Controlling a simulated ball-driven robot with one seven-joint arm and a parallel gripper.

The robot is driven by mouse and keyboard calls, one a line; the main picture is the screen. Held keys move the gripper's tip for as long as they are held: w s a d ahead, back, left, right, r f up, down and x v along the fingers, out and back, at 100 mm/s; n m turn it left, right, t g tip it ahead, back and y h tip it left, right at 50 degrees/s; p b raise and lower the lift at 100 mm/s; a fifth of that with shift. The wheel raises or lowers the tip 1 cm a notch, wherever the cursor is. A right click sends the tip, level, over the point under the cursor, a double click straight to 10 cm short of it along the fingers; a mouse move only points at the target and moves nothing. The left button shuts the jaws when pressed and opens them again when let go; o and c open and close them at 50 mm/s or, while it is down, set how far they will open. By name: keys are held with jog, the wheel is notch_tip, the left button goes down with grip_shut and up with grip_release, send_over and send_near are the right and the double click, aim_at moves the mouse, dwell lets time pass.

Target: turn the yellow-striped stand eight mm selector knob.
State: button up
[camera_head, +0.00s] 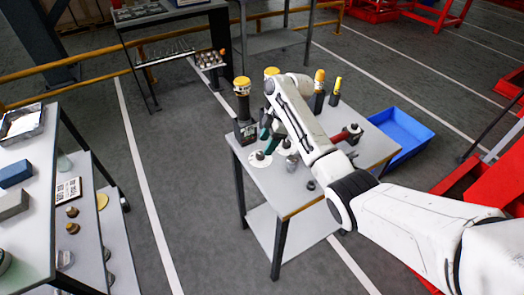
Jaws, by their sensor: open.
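A small grey-topped table (268,183) carries two round white dials with dark knobs. The left dial's knob (260,155) is in clear view, and the right knob (287,144) is partly behind my arm. Yellow striping is too small to make out on either, so I cannot tell which is the eight mm selector. My gripper (269,138) points down over the table, close above and between the two dials. Its fingers look dark and teal. It is open, with nothing visible held. Whether a finger touches a knob is unclear.
A yellow-topped dark tool (243,110) stands at the table's back left. Other yellow-topped items (319,90), a small metal cylinder (291,163) and a red-and-black tool (348,134) are also there. A blue bin (415,130) sits right.

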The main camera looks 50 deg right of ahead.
aim_at(261, 154)
jog(key=shift+x, duration=2.5)
jog(key=shift+c, duration=0.3)
jog(key=c, duration=1)
jog(key=shift+s, duration=0.1)
jog(key=m+t+h+p, duration=0.1)
jog(key=m+p, duration=0.2)
jog(key=shift+a+r+m, duration=0.1)
jog(key=shift+r+m, duration=0.05)
jog(key=shift+m, duration=0.15)
jog(key=shift+m+h+p, duration=0.6)
jog(key=shift+m+p, duration=0.15)
jog(key=shift+m, duration=0.75)
